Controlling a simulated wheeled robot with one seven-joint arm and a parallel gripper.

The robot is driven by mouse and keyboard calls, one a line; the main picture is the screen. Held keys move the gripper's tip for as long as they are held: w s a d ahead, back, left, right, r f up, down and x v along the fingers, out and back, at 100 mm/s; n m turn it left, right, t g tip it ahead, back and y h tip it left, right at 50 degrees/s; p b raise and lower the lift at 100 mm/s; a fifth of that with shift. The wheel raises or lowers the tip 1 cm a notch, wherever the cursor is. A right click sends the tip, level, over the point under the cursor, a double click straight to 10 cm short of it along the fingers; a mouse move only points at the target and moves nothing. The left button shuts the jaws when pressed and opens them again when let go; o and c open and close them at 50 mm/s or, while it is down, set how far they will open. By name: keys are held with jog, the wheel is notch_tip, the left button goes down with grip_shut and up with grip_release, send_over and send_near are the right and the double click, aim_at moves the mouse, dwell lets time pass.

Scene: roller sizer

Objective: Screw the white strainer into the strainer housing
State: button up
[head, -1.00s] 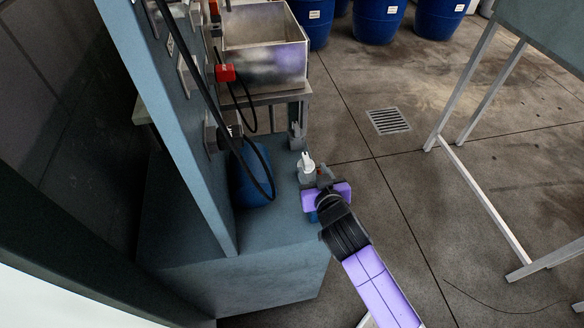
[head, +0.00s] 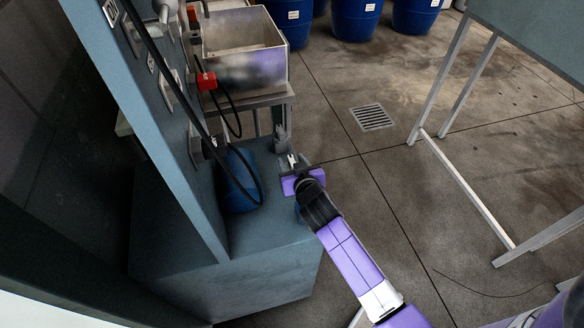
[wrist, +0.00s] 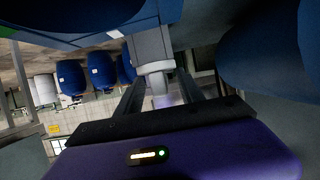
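The white strainer (wrist: 159,86) shows in the wrist view as a pale narrow piece below a light ring, between the two dark fingers of my gripper (wrist: 159,84). Gaps show on both sides of the narrow piece, so my gripper looks open around it. Behind it is a grey block that seems to be the strainer housing (wrist: 152,45). How far the strainer sits in it cannot be told. In the head view my gripper (head: 292,166) is at the ledge edge. It mostly covers the strainer, and only a small white part (head: 291,159) shows.
A grey fitting (head: 282,137) stands on the blue-grey ledge (head: 265,238) just behind the gripper. A blue container (head: 240,182) and a hanging black cable are to the left. A metal basin (head: 245,68) is behind.

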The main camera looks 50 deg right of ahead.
grip_shut()
notch_tip(320, 180, up, 20)
jog(key=p, duration=0.8)
dwell(0.4)
